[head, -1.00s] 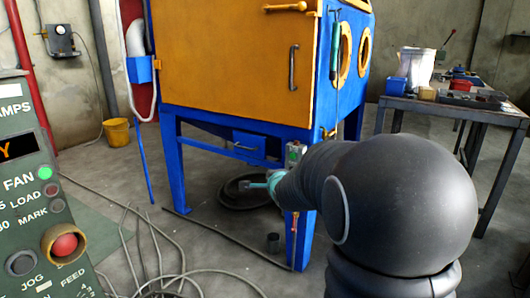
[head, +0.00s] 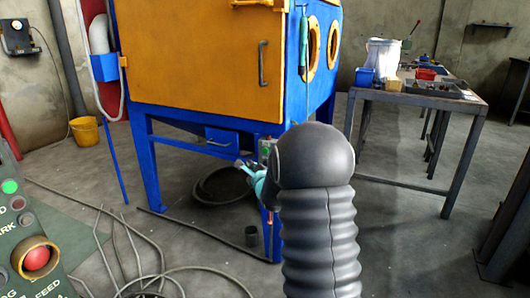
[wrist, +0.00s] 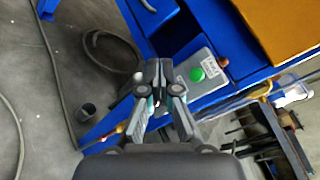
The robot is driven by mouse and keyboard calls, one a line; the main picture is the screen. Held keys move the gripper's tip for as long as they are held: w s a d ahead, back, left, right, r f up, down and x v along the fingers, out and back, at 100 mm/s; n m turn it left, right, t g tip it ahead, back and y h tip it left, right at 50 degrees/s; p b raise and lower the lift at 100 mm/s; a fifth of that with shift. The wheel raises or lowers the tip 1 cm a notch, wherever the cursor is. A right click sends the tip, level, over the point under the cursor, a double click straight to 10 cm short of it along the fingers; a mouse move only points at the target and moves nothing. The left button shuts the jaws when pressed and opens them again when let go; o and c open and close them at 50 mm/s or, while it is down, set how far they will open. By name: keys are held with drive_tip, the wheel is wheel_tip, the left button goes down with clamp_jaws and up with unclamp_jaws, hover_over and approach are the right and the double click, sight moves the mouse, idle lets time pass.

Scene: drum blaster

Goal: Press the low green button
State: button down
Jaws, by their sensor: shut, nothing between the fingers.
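The low green button (wrist: 197,75) sits on a small grey box (wrist: 206,68) fixed to the blue cabinet's front leg. In the head view the box (head: 265,147) shows small, just above my wrist. My gripper (wrist: 158,66) is shut and empty, with its fingertips to the left of the button in the wrist view and apart from it as far as I can tell. In the head view my gripper (head: 240,166) is beside the leg, a little left of and below the box. The black arm partly hides the leg.
The blue cabinet has an orange door (head: 200,55). A control panel (head: 45,235) with another green button (head: 10,187) and a red knob stands at the left. Hoses lie on the floor. A workbench (head: 400,97) is at the right.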

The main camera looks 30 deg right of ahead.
sight(260, 149)
drive_tip(key=shift+w+d+p, duration=0.5)
drive_tip(key=shift+w+d, duration=0.35)
drive_tip(key=shift+d, duration=0.3)
drive_tip(key=shift+w+d+p, duration=0.45)
drive_tip(key=shift+w+d, duration=0.45)
drive_tip(key=shift+d, duration=0.2)
drive_tip(key=shift+w+d+p, duration=0.5)
drive_tip(key=shift+w+d, duration=0.35)
drive_tip(key=shift+d, duration=0.3)
drive_tip(key=shift+d, duration=0.1)
drive_tip(key=shift+w+d, duration=0.2)
drive_tip(key=shift+w, duration=0.05)
drive_tip(key=shift+w+d+p, duration=0.25)
drive_tip(key=shift+d+p, duration=0.1)
drive_tip(key=shift+p, duration=0.15)
drive_tip(key=shift+s+a, duration=0.1)
drive_tip(key=shift+a, duration=0.05)
drive_tip(key=shift+s+a, duration=0.45)
drive_tip(key=shift+a, duration=0.05)
drive_tip(key=shift+s+a+b, duration=0.5)
drive_tip(key=shift+s+a, duration=0.3)
drive_tip(key=shift+a, duration=0.2)
drive_tip(key=shift+s+a+b, duration=0.5)
drive_tip(key=shift+s+a, duration=0.25)
drive_tip(key=shift+a, duration=0.25)
